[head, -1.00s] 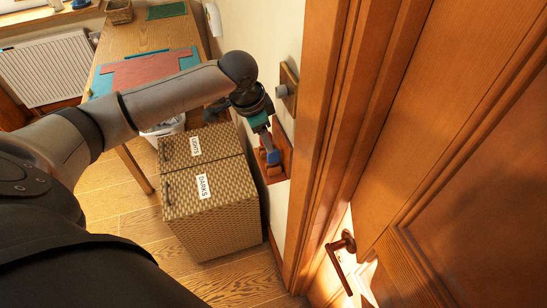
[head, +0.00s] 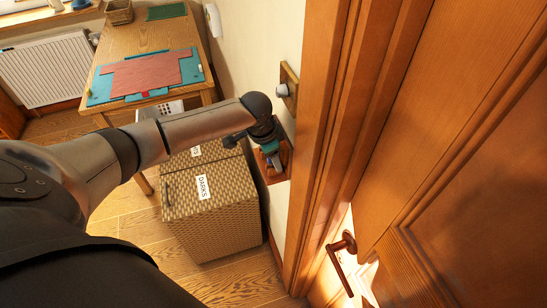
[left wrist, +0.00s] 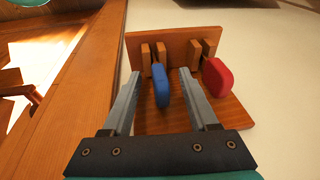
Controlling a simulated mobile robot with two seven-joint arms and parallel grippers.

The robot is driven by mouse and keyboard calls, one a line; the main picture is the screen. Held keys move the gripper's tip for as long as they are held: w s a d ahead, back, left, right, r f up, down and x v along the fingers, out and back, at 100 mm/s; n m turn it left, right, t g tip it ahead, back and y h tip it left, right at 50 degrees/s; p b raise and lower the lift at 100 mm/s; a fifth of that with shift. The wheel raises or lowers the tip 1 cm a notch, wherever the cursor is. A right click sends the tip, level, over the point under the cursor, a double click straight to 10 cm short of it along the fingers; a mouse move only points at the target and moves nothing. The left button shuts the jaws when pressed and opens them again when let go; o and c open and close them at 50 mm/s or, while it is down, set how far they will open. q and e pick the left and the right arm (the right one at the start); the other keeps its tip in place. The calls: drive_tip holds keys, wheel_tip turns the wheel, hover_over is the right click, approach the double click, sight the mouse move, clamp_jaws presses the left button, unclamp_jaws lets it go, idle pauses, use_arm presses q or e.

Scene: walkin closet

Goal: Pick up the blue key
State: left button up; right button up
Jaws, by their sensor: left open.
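The blue key (left wrist: 161,88) is upright in a slot of a wooden key holder (left wrist: 150,42) on the wall. A red key (left wrist: 217,78) sits in the slot to its right. My left gripper (left wrist: 160,73) is open, with one finger on each side of the blue key. A gap shows between each finger and the key. In the head view my left gripper (head: 271,158) is at the wooden holder (head: 284,157), beside the door frame, and largely hides the keys. My right gripper is not in view.
A wicker laundry hamper (head: 222,228) labelled DARKS stands below my left arm. The door frame (head: 318,130) and door (head: 450,140) are close on the right. A table (head: 140,42) with a folded red garment (head: 145,74) stands behind.

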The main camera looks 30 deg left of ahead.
use_arm(q)
drive_tip(key=shift+r, duration=0.1)
clamp_jaws()
idle(0.5)
